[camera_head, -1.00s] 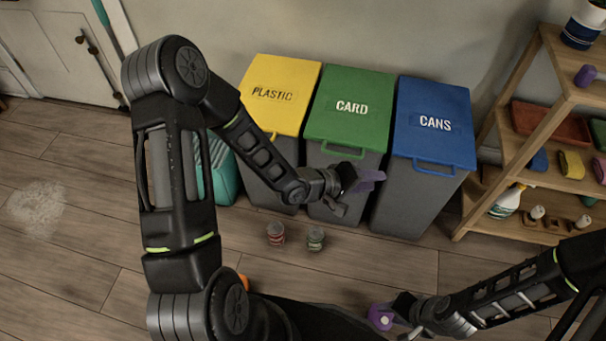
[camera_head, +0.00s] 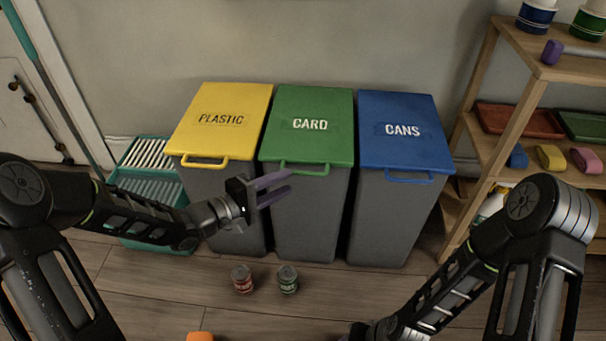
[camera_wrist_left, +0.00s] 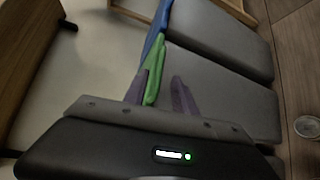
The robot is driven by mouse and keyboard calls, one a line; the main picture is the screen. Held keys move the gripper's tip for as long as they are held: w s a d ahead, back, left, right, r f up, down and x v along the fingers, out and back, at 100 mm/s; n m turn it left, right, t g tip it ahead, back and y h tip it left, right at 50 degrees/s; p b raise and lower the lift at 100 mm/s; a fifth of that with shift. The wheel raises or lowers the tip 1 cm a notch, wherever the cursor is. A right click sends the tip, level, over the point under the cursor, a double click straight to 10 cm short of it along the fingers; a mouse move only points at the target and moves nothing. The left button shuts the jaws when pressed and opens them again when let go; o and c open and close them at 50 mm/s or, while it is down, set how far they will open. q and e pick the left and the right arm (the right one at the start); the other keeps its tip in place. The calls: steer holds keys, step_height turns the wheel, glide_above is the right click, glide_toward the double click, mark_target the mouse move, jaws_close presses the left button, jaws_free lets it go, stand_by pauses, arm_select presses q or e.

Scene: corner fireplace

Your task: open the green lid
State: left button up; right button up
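The green lid (camera_head: 312,133), marked CARD, lies shut on the middle grey bin (camera_head: 305,215). Its green handle (camera_head: 290,168) sticks out at the front edge. My left gripper (camera_head: 290,180) is open, its two purple fingers apart, just in front of and below the handle's left part. In the left wrist view, the green lid's edge (camera_wrist_left: 153,75) shows beyond the fingers of the left gripper (camera_wrist_left: 164,82), close to the left finger. I cannot tell whether they touch. My right arm comes in from the right, and its gripper fingers are below the frame.
Bins with a yellow PLASTIC lid (camera_head: 222,120) and a blue CANS lid (camera_head: 405,133) stand on either side. Two cans, red (camera_head: 242,279) and green (camera_head: 288,279), stand on the floor in front. A teal crate (camera_head: 150,180) is left, a wooden shelf (camera_head: 505,130) right.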

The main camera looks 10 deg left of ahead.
mark_target(305, 172)
arm_select(q)
steer(key=b+x, duration=0.3)
steer(key=x, duration=0.4)
steer(key=shift+s+f, duration=0.1)
steer(key=shift+f, duration=0.05)
steer(key=shift+d, duration=0.2)
steer(key=shift+c, duration=0.5)
jaws_close()
stand_by(0.5)
